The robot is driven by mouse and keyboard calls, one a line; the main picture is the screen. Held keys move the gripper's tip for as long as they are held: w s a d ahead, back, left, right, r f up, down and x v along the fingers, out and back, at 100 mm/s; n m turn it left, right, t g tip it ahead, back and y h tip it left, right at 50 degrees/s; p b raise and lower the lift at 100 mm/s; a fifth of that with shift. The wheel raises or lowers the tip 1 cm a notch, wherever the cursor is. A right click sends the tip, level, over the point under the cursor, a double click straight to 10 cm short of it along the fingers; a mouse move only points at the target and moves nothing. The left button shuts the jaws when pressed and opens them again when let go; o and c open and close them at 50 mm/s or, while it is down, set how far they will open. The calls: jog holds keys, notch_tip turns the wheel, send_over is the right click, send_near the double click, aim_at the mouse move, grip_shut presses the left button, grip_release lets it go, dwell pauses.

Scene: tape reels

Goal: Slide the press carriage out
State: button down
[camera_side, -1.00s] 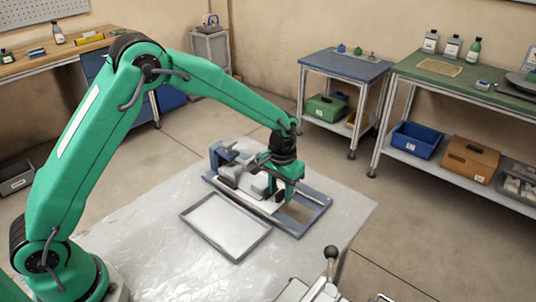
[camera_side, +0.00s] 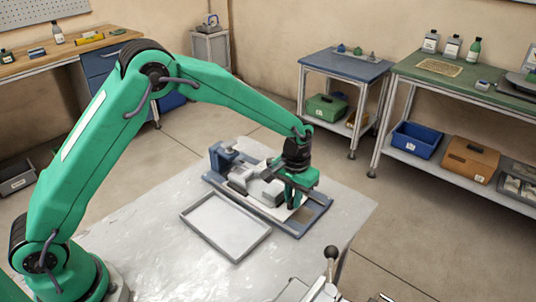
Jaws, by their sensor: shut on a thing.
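The press carriage (camera_side: 266,192) is a light grey block on a pale plate, sitting on the blue-grey rails of the press base (camera_side: 313,220). The blue press head (camera_side: 222,156) stands at the far left end of the base. My gripper (camera_side: 293,203) points down at the near right side of the carriage and is shut on it. The green fingers hide the exact spot where they hold it.
An empty shallow grey tray (camera_side: 226,228) lies on the table beside the base, to its lower left. A lever with a dark round knob (camera_side: 331,252) rises at the front edge. The pale table (camera_side: 130,225) is clear at left.

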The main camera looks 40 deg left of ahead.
jog(key=shift+w+d, duration=0.1)
jog(key=shift+d, duration=1.7)
jog(key=shift+r, duration=0.1)
jog(key=c, duration=1.4)
grip_release()
jog(key=shift+a, duration=0.1)
jog(key=shift+r, duration=0.2)
notch_tip(320, 180, up, 7)
jog(key=shift+r, duration=0.15)
